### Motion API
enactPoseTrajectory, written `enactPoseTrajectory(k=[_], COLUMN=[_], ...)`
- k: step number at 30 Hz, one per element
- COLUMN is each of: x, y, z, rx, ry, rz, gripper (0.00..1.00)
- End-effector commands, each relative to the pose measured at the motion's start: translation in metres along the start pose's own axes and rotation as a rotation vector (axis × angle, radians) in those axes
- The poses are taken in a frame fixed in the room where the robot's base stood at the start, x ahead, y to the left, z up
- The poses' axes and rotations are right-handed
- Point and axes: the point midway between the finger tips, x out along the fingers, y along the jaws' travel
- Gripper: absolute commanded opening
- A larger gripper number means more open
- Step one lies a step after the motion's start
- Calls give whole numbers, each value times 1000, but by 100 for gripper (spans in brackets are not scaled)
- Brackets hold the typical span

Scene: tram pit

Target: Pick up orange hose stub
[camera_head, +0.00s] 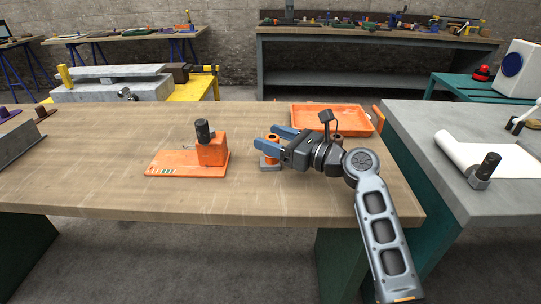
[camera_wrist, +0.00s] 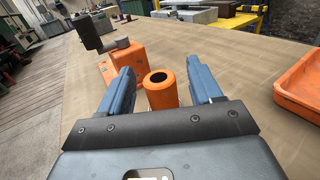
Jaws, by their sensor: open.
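The orange hose stub (camera_wrist: 161,90) is a short upright orange cylinder with a dark hole in its top. In the wrist view it stands between the two blue fingers of my gripper (camera_wrist: 162,88), with a gap on each side. In the head view the hose stub (camera_head: 271,159) shows on a grey base on the wooden table, partly hidden by my gripper (camera_head: 278,137). My gripper is open, and its fingers reach left around the stub.
An orange block on an orange plate (camera_head: 165,162), with a black knob on top, stands left of the stub. An orange tray (camera_head: 350,129) lies behind my arm at the back right. A grey bench (camera_head: 430,140) adjoins at right.

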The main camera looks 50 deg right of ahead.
Motion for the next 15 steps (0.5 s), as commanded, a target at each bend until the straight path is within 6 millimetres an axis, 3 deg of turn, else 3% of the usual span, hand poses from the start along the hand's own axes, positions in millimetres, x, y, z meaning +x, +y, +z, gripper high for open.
enactPoseTrajectory(k=[6, 12, 15], x=[26, 26, 26], y=[1, 1, 1], z=[0, 0, 0], rx=[0, 0, 0], ry=[-1, -1, -1], rz=[0, -1, -1], gripper=[64, 64, 55])
